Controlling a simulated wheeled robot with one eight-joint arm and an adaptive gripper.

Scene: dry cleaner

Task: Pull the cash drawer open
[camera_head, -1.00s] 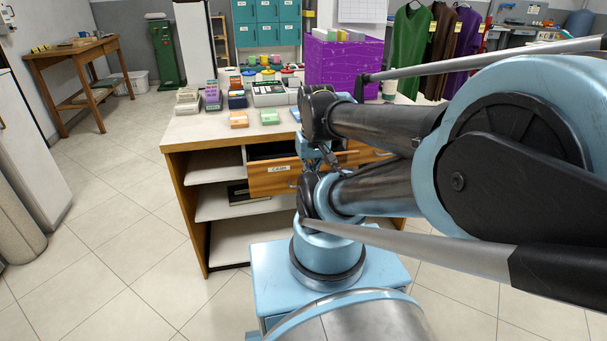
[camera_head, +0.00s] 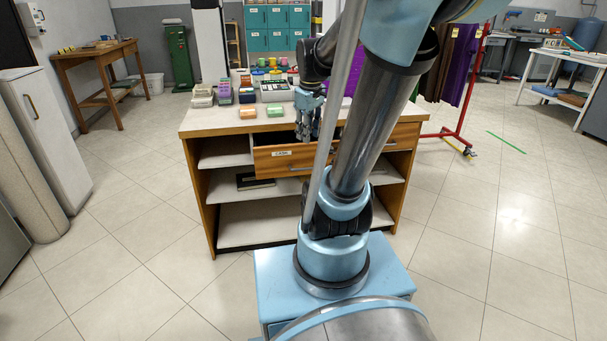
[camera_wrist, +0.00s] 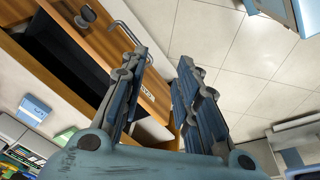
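The wooden cash drawer (camera_head: 268,162), with a white CASH label (camera_head: 283,153), stands partly out of the counter, and a dark gap shows behind its front. In the wrist view its front edge (camera_wrist: 112,36), a metal bar handle (camera_wrist: 127,30) and the dark interior (camera_wrist: 62,50) show. My gripper (camera_head: 306,128) is over the drawer front. In the wrist view the two fingers (camera_wrist: 163,62) are well apart with nothing held between them. The handle is outside the fingers, beyond the left one. My arm hides part of the drawer's right side.
The counter (camera_head: 212,119) holds small coloured boxes and a cash register (camera_head: 274,92). Open shelves (camera_head: 240,213) lie under the drawer. A red garment rack (camera_head: 466,100) stands at right. Tiled floor (camera_head: 140,190) is clear at left and right.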

